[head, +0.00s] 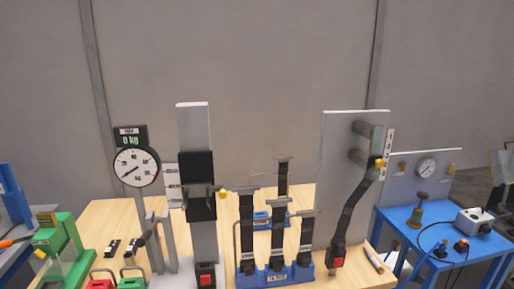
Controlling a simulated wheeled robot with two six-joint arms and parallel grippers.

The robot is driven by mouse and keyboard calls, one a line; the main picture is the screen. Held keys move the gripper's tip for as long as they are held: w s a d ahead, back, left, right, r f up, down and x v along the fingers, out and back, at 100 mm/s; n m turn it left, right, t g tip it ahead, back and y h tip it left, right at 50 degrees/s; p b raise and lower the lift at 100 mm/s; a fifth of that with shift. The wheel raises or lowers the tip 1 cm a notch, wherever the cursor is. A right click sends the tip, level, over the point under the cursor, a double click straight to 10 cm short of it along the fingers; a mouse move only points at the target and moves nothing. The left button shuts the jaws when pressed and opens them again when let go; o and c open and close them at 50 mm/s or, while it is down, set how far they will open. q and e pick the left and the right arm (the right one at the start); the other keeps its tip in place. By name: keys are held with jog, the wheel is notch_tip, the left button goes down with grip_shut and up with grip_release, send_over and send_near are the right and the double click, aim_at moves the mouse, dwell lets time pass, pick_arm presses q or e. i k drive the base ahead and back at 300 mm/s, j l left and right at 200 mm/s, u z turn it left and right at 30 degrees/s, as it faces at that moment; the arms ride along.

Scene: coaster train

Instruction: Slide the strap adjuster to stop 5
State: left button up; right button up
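Neither of my grippers is in the head view. Two fixtures here carry straps, and I cannot tell for certain which one is the strap adjuster. On the left, a grey upright post (194,125) carries black blocks (196,166) with a small yellow knob (222,194) and a white marked plate (172,186) beside them. On the right, a tilted grey panel (335,150) has a black strap (357,205) running from a red-buttoned buckle (337,256) up to a yellow piece (379,163) beside a white scale strip (388,154). The stop numbers are too small to read.
A blue rack (275,277) with several upright black straps stands between the fixtures on the wooden table (105,215). A dial scale (136,167) reading 0 kg stands left. Green (132,282) and red (100,284) items sit at the front. A blue table (440,225) is right.

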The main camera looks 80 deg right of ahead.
aim_at(377, 160)
jog(key=z, duration=3.75)
